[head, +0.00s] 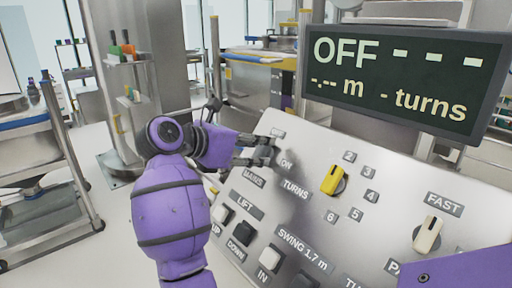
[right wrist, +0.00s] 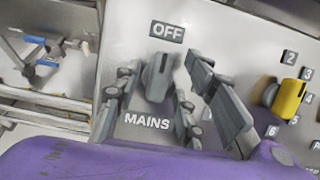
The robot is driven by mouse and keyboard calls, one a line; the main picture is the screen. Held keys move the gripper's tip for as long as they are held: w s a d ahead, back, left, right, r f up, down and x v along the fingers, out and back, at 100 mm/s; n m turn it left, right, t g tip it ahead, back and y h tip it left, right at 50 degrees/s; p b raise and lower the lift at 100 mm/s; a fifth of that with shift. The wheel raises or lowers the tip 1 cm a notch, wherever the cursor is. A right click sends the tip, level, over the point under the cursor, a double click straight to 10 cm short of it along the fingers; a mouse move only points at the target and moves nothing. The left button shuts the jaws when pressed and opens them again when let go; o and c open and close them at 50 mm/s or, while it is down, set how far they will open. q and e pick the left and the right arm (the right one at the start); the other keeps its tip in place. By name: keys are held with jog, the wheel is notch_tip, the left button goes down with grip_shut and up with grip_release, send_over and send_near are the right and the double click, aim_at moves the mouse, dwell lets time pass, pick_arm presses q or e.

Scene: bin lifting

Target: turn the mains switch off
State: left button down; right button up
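The mains switch (right wrist: 158,75) is a grey rotary knob on the sloping metal panel, between the OFF label (right wrist: 167,31) and the MAINS label (right wrist: 147,121). In the right wrist view its pointer end is toward OFF. In the head view my right gripper (head: 263,152) hides the knob; the ON label (head: 287,163) shows beside it. My right gripper (right wrist: 170,95) is open, its fingers on either side of the knob; I cannot tell whether they touch it. The display (head: 405,80) reads OFF with dashes. My left gripper is not in view.
A yellow turns knob (head: 333,180) stands right of the gripper on the panel. A cream speed knob (head: 428,234) is farther right. Lift buttons (head: 222,213) and swing buttons (head: 271,257) are below. A shelf rack (head: 40,150) stands at the left.

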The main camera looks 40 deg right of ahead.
jog(key=w+v, duration=0.1)
jog(key=v, duration=1)
jog(key=shift+s+a, duration=0.25)
jog(key=shift+s, duration=0.25)
jog(key=shift+r, duration=0.1)
